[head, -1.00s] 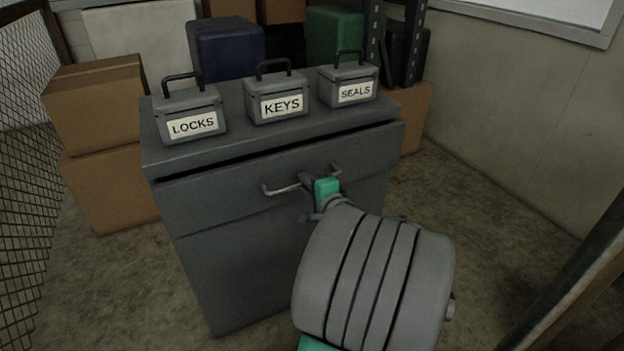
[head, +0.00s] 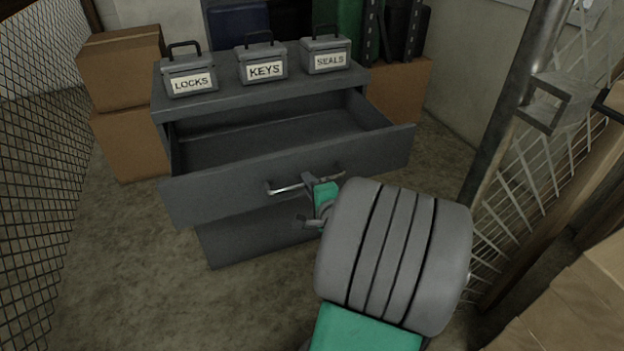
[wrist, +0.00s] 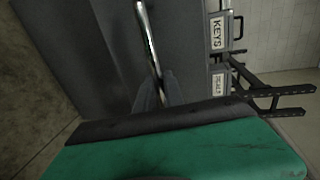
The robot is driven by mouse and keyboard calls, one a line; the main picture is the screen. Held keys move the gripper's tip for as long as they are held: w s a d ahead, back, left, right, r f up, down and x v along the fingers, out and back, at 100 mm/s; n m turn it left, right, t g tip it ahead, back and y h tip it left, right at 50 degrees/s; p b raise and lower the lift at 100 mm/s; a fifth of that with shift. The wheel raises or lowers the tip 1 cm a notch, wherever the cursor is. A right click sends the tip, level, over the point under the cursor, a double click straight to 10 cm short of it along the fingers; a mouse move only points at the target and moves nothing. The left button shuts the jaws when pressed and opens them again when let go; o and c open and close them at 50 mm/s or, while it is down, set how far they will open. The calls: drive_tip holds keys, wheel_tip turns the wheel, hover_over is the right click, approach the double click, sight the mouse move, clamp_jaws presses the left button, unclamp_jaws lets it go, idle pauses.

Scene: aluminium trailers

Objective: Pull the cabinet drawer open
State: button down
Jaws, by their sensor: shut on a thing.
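The grey cabinet (head: 262,247) stands on the floor with its top drawer (head: 240,196) pulled well out. The inside of the drawer shows and looks empty. A bar handle (head: 283,188) runs across the drawer front; it also shows in the wrist view (wrist: 148,38). My gripper (head: 306,188) is shut on the handle, near its middle. In the wrist view the fingers (wrist: 158,92) close around the bar. Part of the cabinet's lower front is hidden behind the drawer and my arm.
Three small grey boxes labelled LOCKS (head: 190,76), KEYS (head: 262,64) and SEALS (head: 326,56) stand on the cabinet top. Cardboard boxes (head: 125,88) are stacked at left beside a mesh fence (head: 40,180). A mesh panel with a metal post (head: 510,100) stands at right. Floor is bare front left.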

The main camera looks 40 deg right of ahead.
drive_tip(key=shift+s+a, duration=0.1)
drive_tip(key=shift+s, duration=0.05)
drive_tip(key=c, duration=1.5)
unclamp_jaws()
drive_tip(key=shift+o, duration=0.2)
drive_tip(key=p+v, duration=0.1)
drive_tip(key=v, duration=0.6)
drive_tip(key=shift+s, duration=0.35)
drive_tip(key=shift+a+r, duration=0.1)
